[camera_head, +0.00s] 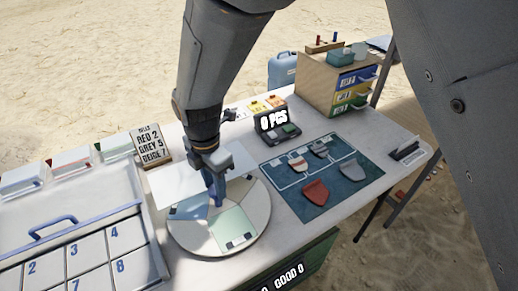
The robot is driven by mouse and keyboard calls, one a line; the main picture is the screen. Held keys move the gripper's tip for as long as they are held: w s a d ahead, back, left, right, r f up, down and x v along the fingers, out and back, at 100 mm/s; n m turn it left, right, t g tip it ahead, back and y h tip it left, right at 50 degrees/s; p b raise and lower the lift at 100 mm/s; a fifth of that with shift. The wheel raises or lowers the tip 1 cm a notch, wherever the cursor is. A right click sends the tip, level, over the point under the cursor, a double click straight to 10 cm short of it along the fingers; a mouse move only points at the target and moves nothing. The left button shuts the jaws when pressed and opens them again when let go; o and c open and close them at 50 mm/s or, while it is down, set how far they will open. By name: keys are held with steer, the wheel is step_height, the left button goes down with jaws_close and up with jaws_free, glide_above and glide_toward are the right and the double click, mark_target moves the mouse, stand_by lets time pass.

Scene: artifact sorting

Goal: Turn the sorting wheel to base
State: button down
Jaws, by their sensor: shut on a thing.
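The sorting wheel (258,205) is a pale round disc lying flat on the white table. Its top has coloured sectors, with a pale green one (233,225) facing the front and a pale blue one (190,207) at the left. A blue upright handle (217,196) stands near the wheel's middle. My gripper (214,178) points down over the wheel and is shut on this handle. My arm and wrist hide part of the wheel's back side, and the fingertips are only partly visible.
A tray with numbered cells (100,245) stands left of the wheel, beside a lettered sign (151,146). A blue mat (283,174) with several sherds lies at the right. A counter display (277,125) and a drawer cabinet (318,85) stand behind.

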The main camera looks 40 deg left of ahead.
steer(key=shift+a, duration=0.1)
steer(key=c, duration=1.3)
jaws_free()
steer(key=shift+o, duration=0.2)
steer(key=shift+r, duration=0.15)
steer(key=shift+r+b, duration=0.8)
steer(key=shift+r, duration=3)
